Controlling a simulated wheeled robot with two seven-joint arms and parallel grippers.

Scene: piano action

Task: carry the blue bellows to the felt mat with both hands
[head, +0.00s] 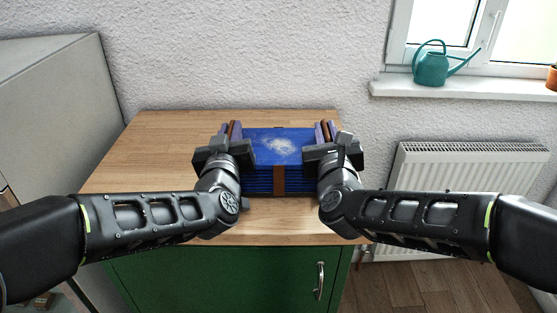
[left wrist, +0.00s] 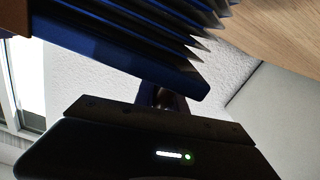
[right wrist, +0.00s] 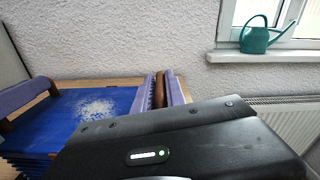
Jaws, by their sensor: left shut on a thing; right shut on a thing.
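The blue bellows (head: 278,148) has a pale worn patch on top, dark pleats at its front and a brown strap. It is between my two grippers, over the wooden cabinet top. My left gripper (head: 228,142) is shut on its left side, by a brown handle. My right gripper (head: 326,142) is shut on its right side, by the other brown handle. The bellows' pleats show in the left wrist view (left wrist: 150,40), and its top shows in the right wrist view (right wrist: 95,108). I cannot tell whether it touches the cabinet top. I see no felt mat.
The wooden top (head: 140,165) of a green cabinet (head: 210,280) is bare to the left of the bellows. A grey cabinet (head: 50,110) stands at the left. A radiator (head: 470,175) and a windowsill with a teal watering can (head: 431,66) are at the right.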

